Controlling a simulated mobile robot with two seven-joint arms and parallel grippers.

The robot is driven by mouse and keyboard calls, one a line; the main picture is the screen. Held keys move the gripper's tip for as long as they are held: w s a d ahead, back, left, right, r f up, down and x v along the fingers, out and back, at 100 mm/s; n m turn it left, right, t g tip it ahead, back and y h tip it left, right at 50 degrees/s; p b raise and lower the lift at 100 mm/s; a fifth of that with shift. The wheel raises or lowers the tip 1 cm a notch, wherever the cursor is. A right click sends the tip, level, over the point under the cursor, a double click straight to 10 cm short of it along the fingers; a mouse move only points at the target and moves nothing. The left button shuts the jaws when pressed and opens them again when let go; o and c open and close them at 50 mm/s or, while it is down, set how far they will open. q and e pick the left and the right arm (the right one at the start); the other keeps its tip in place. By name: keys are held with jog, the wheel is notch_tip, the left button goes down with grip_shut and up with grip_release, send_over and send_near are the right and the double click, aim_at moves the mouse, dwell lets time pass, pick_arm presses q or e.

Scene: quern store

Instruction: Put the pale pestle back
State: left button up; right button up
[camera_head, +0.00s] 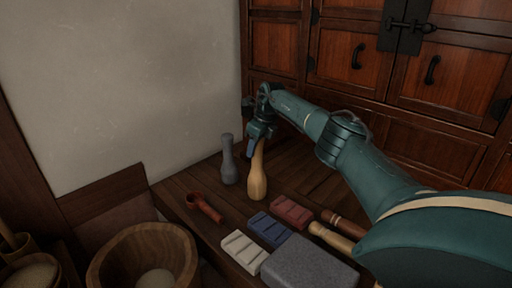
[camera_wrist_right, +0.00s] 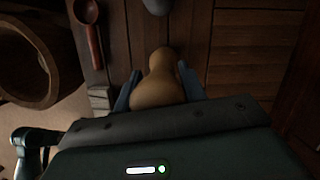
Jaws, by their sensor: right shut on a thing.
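The pale wooden pestle (camera_head: 257,181) is upright near the back of the dark wooden surface, its wide end down. My right gripper (camera_head: 259,141) is shut on its narrow upper part. In the right wrist view the pestle (camera_wrist_right: 160,82) sits between the two fingers. I cannot tell whether its foot touches the surface. A grey pestle (camera_head: 228,162) stands upright just left of it, and its edge shows at the top of the right wrist view (camera_wrist_right: 157,6). My left gripper is not in view.
A red-brown spoon (camera_head: 205,207) lies left of the pestle. White (camera_head: 244,250), blue (camera_head: 269,229) and red (camera_head: 291,211) grooved blocks and a grey stone slab (camera_head: 309,267) lie in front. Wooden-handled tools (camera_head: 331,237) lie right. A wooden bowl (camera_head: 145,243) stands front left. Cabinets (camera_head: 400,75) rise behind.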

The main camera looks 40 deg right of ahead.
jog(key=o, duration=1.3)
jog(key=p+v, duration=0.2)
jog(key=v, duration=0.2)
jog(key=shift+r, duration=0.4)
pick_arm(q)
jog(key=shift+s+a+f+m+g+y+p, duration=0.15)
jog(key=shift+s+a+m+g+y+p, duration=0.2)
jog(key=shift+p, duration=0.8)
pick_arm(e)
jog(key=v, duration=0.7)
jog(key=shift+r, duration=0.15)
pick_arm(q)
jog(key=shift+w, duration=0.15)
pick_arm(e)
jog(key=shift+s, duration=0.15)
